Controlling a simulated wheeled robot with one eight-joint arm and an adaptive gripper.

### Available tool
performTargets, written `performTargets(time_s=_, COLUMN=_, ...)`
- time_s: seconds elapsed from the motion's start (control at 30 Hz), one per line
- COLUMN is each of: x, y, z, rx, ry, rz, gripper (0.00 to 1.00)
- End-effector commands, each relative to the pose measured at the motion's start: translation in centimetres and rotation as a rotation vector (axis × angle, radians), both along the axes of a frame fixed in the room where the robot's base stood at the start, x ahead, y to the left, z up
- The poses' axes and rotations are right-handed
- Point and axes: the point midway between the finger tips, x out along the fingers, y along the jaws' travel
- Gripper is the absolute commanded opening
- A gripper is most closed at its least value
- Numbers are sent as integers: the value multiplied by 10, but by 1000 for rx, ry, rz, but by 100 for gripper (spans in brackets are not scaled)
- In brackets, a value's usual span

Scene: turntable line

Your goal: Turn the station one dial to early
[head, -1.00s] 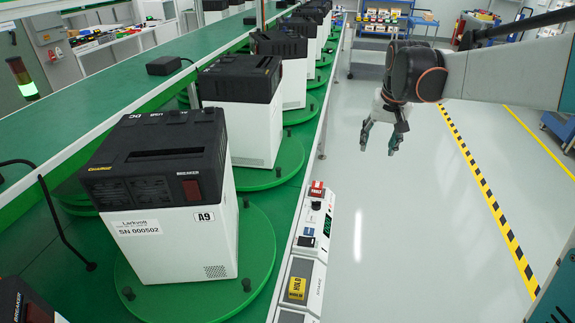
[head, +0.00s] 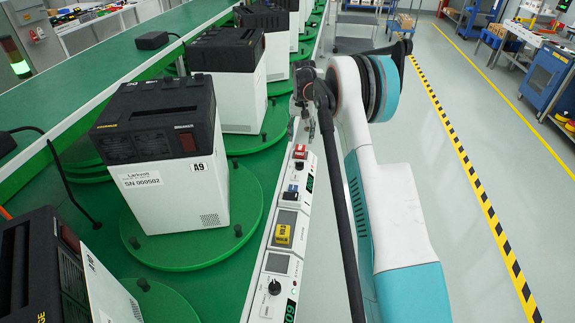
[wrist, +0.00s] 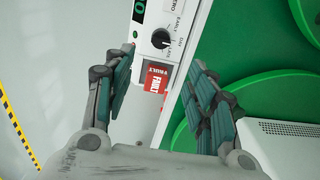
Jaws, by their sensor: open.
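A black dial (wrist: 160,38) with a round knob sits on the white panel strip (wrist: 178,60) in the wrist view. Printed words around it include EARLY and DAY; I cannot tell surely which one its pointer marks. Beside it is a red FAULT block (wrist: 154,80). My gripper (wrist: 163,57) is open and empty, with one finger on each side of the dial in the picture, apart from it. In the head view my gripper (head: 309,120) hangs over the far end of the strip near the red block (head: 301,152), partly hidden by my arm.
Another dial (head: 274,287) and a yellow HOLD tag (head: 283,234) are on the nearer strip. White-and-black machines, one marked A9 (head: 197,166), stand on green turntables (head: 249,205) left of it. Open floor (head: 425,150) lies right.

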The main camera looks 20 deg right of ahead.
Motion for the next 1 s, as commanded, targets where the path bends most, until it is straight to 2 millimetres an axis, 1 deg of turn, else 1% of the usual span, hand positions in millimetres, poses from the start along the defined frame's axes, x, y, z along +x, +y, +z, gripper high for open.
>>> performTargets(time_s=0.17, x=1, y=-2, z=-14, rx=1, ry=4, rz=-4, gripper=51)
performTargets(time_s=0.27, x=1, y=-2, z=-28, rx=1, ry=4, rz=-4, gripper=51)
performTargets(time_s=0.5, x=1, y=-1, z=-76, rx=1, ry=4, rz=-3, gripper=51)
performTargets(time_s=0.7, x=1, y=-1, z=-112, rx=1, ry=4, rz=-3, gripper=51)
performTargets(time_s=0.83, x=1, y=-1, z=-129, rx=1, ry=3, rz=-3, gripper=51)
performTargets(time_s=1.0, x=0, y=-1, z=-140, rx=1, ry=3, rz=-3, gripper=51)
